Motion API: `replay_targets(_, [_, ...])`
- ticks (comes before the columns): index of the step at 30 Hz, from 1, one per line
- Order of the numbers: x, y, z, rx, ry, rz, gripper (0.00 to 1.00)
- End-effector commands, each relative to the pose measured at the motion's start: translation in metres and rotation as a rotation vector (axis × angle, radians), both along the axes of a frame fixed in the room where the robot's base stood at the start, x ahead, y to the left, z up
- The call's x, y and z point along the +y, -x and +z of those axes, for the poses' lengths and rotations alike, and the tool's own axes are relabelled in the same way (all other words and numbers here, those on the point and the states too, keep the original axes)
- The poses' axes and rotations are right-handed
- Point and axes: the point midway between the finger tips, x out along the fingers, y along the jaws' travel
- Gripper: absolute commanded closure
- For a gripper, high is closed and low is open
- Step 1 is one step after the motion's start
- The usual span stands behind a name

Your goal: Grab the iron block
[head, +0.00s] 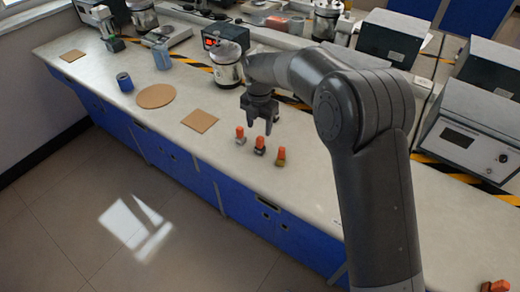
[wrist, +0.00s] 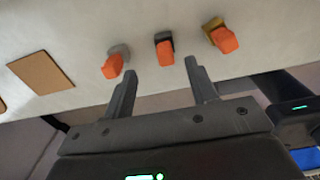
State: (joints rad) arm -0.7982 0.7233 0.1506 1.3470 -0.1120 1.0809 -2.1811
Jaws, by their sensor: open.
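Three small blocks with orange tops stand in a row on the pale bench top. The left block (head: 240,135) has a light grey base, also in the wrist view (wrist: 114,63). The middle block (head: 260,146) has a dark base, also in the wrist view (wrist: 164,49). The right block (head: 281,156) has a brassy base, also in the wrist view (wrist: 220,36). No label shows which is iron; the dark one looks most like it. My gripper (head: 258,126) is open and empty, apart from the blocks. In the wrist view the middle block appears between the fingertips (wrist: 161,68).
A square cork mat (head: 200,121) and a round cork mat (head: 156,96) lie left of the blocks. Grey instrument boxes (head: 466,139) line the right side. The bench's front edge is close to the blocks.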

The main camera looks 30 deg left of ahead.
Motion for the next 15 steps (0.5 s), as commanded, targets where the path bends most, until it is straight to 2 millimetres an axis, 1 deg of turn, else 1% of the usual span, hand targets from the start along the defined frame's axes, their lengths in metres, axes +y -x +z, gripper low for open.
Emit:
replay_targets(1, [0.000,0.000,-0.009,0.001,0.002,0.000,0.47])
replay_targets(3, [-0.001,0.000,-0.017,0.000,0.001,-0.002,0.47])
replay_targets(8, [-0.001,0.001,-0.028,-0.001,0.001,-0.002,0.47])
replay_targets(10, [-0.003,0.002,-0.035,0.000,0.002,-0.002,0.47])
replay_targets(15, [-0.007,0.006,-0.061,0.000,0.002,-0.002,0.47])
